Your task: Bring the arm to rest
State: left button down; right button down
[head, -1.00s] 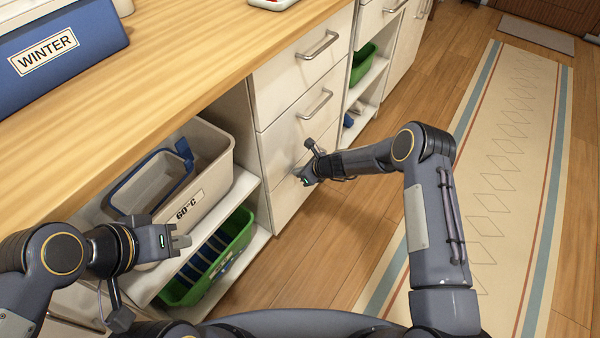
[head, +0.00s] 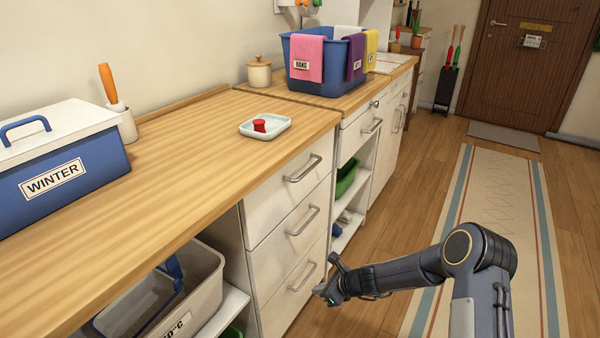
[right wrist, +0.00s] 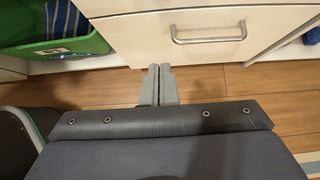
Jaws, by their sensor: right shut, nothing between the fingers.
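My right arm reaches in from the lower right in the head view. Its gripper (head: 322,291) is low in front of the bottom drawer (head: 290,294) of the white cabinet. In the right wrist view the two grey fingers (right wrist: 158,84) are closed together and hold nothing. They point at the drawer's lower edge, below the drawer handle (right wrist: 208,35), and appear apart from the handle. My left gripper is outside the head view now.
The drawers look closed. A grey bin (head: 196,302) sits on the open shelf at left; a green crate (right wrist: 50,30) shows beside the drawer. The counter (head: 190,140) holds a blue WINTER box (head: 75,170). Wood floor and a runner (head: 485,210) lie open at right.

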jog(key=s+d+r+n, duration=0.2)
jog(key=s+r+n, duration=0.2)
jog(key=r, duration=0.5)
jog(key=s+d+r+n, duration=0.3)
jog(key=s+r+n, duration=0.1)
jog(key=r, duration=0.4)
jog(key=s+d+r+n, duration=0.2)
jog(key=s+r+n, duration=0.25)
jog(key=r, duration=0.45)
jog(key=s+d+r+n+h, duration=0.15)
jog(key=s+n, duration=0.25)
jog(key=s, duration=0.4)
jog(key=s+d+r+n+h, duration=0.1)
jog(key=s+d+n, duration=0.15)
jog(key=s, duration=0.55)
jog(key=s+d+r+n+h, duration=0.1)
jog(key=s+d+n, duration=0.1)
jog(key=s+n, duration=0.35)
notch_tip(320, 180, up, 22)
jog(key=s+m+p, duration=0.1)
jog(key=s+p, duration=0.1)
jog(key=p, duration=2)
jog(key=shift+f+t, duration=0.25)
jog(key=shift+t, duration=0.05)
